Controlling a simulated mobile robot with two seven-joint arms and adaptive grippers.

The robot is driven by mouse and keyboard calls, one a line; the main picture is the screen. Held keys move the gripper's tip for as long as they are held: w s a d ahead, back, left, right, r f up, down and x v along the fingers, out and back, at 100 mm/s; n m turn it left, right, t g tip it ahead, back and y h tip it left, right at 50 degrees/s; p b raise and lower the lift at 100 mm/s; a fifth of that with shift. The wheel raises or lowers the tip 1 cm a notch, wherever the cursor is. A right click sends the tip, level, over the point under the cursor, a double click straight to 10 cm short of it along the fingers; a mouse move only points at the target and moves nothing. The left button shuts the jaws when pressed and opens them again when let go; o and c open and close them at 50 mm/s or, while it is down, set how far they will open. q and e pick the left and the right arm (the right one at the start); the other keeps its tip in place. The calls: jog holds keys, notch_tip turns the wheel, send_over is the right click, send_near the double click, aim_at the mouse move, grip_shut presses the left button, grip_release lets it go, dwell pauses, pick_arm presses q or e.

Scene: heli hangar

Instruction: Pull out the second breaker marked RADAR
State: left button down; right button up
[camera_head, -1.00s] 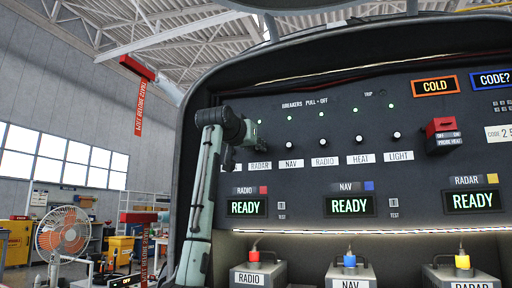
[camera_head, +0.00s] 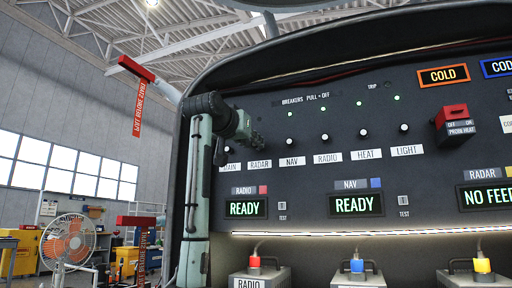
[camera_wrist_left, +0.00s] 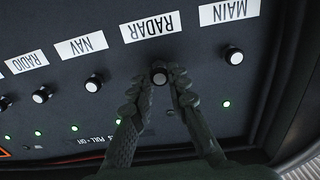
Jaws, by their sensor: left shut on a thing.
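The RADAR breaker is a dark round knob with a pale cap (camera_wrist_left: 159,76), second in the row, by its RADAR label (camera_wrist_left: 150,26). In the left wrist view my left gripper (camera_wrist_left: 160,84) has its two dark fingers closed on either side of this knob. In the head view the left gripper (camera_head: 257,141) is at the panel above the RADAR label (camera_head: 259,164) and hides the knob. The RADAR display (camera_head: 488,196) at the right reads "NO FEED", cut off by the picture edge. My right gripper is not in view.
The MAIN knob (camera_wrist_left: 233,55) and NAV knob (camera_wrist_left: 92,85) stand close on either side of the held knob. RADIO, HEAT and LIGHT breakers continue the row. A red guarded switch (camera_head: 452,116) is further right. Boxes with coloured plugs stand below the panel.

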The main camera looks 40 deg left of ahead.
pick_arm(q)
jog(key=c, duration=1.9)
grip_release()
jog(key=shift+s, duration=0.1)
jog(key=o, duration=0.5)
jog(key=shift+s+r, duration=0.1)
jog(key=shift+s, duration=0.1)
jog(key=shift+c, duration=0.2)
jog(key=shift+w, duration=0.1)
jog(key=v, duration=1.2)
